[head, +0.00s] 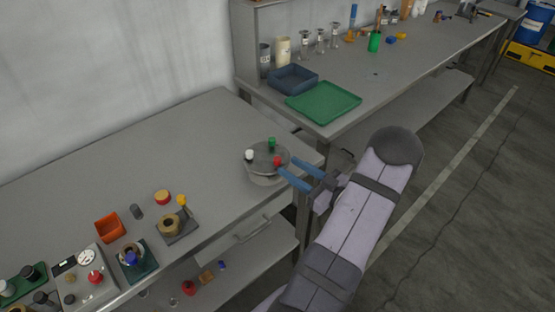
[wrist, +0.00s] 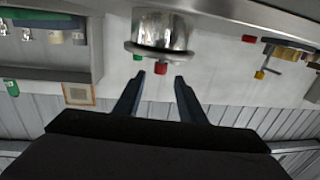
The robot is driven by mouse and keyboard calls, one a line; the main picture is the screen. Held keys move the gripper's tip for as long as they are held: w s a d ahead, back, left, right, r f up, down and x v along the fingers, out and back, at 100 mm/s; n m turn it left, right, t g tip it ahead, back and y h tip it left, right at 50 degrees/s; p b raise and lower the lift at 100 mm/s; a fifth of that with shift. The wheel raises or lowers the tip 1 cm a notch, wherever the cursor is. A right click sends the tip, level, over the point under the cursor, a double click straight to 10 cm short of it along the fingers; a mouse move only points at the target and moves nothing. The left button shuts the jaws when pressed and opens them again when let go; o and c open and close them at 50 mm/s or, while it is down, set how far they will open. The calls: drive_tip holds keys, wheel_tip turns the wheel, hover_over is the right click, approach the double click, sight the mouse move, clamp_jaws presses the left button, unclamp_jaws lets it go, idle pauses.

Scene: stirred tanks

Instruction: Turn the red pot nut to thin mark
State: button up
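The round metal pot (head: 262,179) stands near the right edge of the grey bench, with red, green and white nuts around its lid. The red pot nut (head: 277,161) is on the side facing my gripper (head: 287,165). In the wrist view the red nut (wrist: 161,68) shows under the shiny pot (wrist: 160,32), just beyond and between the fingertips of my gripper (wrist: 160,77). The two blue fingers are open and empty, and I see a gap between them and the nut. The green nut (head: 271,143) is at the lid's far side. I cannot make out the thin mark.
A white nut (head: 249,155) sits at the lid's left. A green tray (head: 323,102) is on the bench behind.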

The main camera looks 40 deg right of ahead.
sight(280, 161)
drive_tip(key=shift+w+a+p, duration=0.2)
drive_tip(key=shift+w+p, duration=0.3)
drive_tip(key=shift+w, duration=1.1)
drive_tip(key=shift+w+a+p, duration=0.2)
drive_tip(key=shift+w+p, duration=0.3)
drive_tip(key=shift+w, duration=1.05)
clamp_jaws()
